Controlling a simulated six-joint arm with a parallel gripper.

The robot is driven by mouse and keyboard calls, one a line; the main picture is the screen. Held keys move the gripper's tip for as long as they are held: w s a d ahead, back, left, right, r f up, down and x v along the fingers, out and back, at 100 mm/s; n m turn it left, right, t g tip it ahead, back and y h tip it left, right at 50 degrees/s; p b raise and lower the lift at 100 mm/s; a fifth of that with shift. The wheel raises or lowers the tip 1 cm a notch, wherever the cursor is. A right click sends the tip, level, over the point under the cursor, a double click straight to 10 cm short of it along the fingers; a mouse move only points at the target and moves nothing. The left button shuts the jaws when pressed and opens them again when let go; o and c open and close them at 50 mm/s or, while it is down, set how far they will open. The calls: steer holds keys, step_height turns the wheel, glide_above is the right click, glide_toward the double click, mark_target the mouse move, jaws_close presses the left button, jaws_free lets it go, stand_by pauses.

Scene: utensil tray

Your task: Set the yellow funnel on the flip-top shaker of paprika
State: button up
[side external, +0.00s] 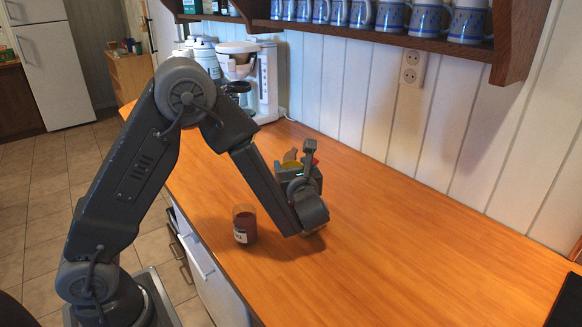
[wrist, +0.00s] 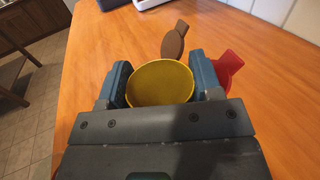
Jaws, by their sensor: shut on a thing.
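The yellow funnel (wrist: 160,84) is between the two fingers of my gripper (wrist: 161,78), its wide round mouth facing the wrist camera. My gripper is shut on it. The shaker of paprika (side external: 244,226), a clear jar with red-brown contents and a white label, stands upright on the counter near the front edge, left of my gripper. Its lid cannot be made out. It is not seen in the wrist view.
A brown paddle-shaped thing (wrist: 173,42) and a red thing (wrist: 229,66) are just beyond and beside my gripper. A white coffee maker (side external: 262,80) stands at the back left. A shelf of mugs (side external: 380,15) hangs on the wall. The counter's right side (side external: 430,240) is clear.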

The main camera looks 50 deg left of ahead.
steer(key=o, duration=0.6)
steer(key=shift+f, duration=0.25)
steer(key=shift+s+d, duration=0.1)
steer(key=v, duration=1)
steer(key=shift+s+d, duration=0.2)
steer(key=shift+d, duration=0.15)
